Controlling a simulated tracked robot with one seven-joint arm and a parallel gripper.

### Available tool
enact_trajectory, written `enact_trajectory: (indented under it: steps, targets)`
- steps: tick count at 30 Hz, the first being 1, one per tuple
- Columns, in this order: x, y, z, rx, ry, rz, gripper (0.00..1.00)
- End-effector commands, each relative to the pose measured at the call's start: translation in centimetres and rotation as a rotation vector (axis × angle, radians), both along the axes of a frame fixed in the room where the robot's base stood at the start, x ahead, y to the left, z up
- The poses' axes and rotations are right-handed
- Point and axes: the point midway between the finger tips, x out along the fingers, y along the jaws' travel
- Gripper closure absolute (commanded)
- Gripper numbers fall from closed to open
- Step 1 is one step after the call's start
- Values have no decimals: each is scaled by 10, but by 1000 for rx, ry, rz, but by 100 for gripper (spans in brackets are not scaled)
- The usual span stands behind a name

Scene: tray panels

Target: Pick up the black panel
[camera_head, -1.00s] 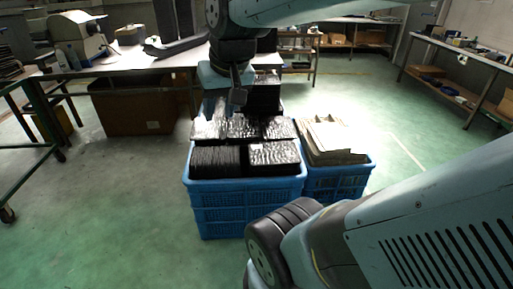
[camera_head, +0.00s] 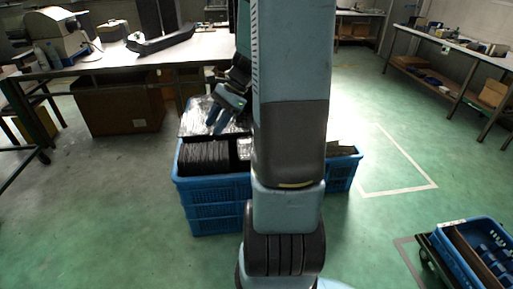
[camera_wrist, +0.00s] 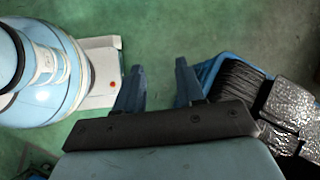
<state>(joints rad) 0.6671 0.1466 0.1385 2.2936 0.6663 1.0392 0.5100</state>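Black panels (camera_head: 205,158) stand packed in a row in the front left of a blue crate (camera_head: 215,212). Shiny, film-wrapped dark packs (camera_head: 198,118) lie behind them; my arm hides the crate's right part. In the wrist view, the black panels (camera_wrist: 240,84) show at the right, inside the crate's blue edge (camera_wrist: 214,66). My gripper (camera_head: 218,125) is above the crate in the head view. In the wrist view, the fingers of my gripper (camera_wrist: 158,78) are apart, with only green floor seen between them. The panels are to the right of the fingers there.
A second blue crate (camera_head: 342,180) stands right of the first, mostly behind my arm. A long table (camera_head: 110,62) is behind, with a brown box (camera_head: 122,106) under it. A blue tray (camera_head: 484,262) is at lower right. The green floor to the right is mostly clear.

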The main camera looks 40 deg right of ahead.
Motion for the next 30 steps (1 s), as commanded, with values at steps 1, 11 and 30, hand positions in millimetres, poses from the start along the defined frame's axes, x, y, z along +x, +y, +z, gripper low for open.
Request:
enact_trajectory:
  steps: [1,11,30]
  targets:
    - [4,-10,-12,49,33,-63,62]
    - [28,-71,-78,362,216,-470,62]
    - [25,-202,-223,1088,518,-1210,62]
